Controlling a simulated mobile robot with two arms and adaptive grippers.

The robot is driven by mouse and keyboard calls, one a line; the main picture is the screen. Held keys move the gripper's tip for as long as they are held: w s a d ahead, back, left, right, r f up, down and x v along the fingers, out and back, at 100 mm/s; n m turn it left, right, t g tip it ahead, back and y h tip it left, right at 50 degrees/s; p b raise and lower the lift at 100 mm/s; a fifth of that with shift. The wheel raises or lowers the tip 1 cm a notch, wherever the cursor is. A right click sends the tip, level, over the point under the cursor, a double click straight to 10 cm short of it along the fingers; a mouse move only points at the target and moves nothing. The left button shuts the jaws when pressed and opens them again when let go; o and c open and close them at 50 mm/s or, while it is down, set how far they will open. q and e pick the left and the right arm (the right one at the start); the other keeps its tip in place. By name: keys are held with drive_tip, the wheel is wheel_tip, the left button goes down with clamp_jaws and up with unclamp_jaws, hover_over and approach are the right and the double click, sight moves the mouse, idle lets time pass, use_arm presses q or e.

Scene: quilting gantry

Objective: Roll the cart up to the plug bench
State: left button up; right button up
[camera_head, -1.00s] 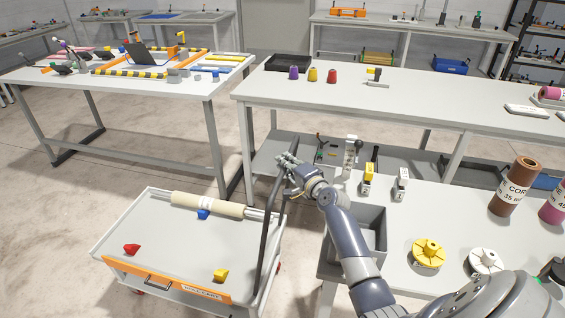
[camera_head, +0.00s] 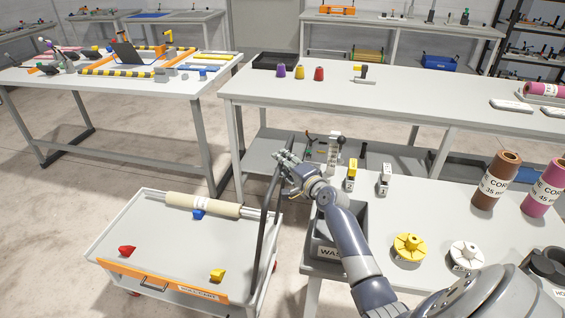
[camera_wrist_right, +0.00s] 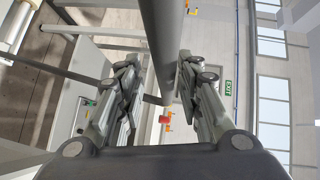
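The cart (camera_head: 160,252) is a low grey-white trolley with an orange front label strip, at the lower left of the head view. Its dark upright handle bar (camera_head: 268,215) rises at its right side. A bench (camera_head: 440,215) with a yellow flanged plug (camera_head: 409,247) and a white one (camera_head: 466,254) stands right of the cart, a narrow gap apart. My left gripper is out of view.
A grey waste bin (camera_head: 325,253) hangs at the bench's left edge, close to the cart. The cart carries a cream roll (camera_head: 203,204) and red, blue and yellow pieces. A long table (camera_head: 430,95) stands behind, another (camera_head: 120,90) at back left. Floor left of the cart is clear.

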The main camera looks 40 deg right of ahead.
drive_tip(key=shift+a+r, duration=0.1)
drive_tip(key=shift+r, duration=0.05)
drive_tip(key=s+r, duration=0.1)
drive_tip(key=s, duration=1)
drive_tip(key=shift+s+a+r, duration=0.3)
drive_tip(key=shift+s+a, duration=0.1)
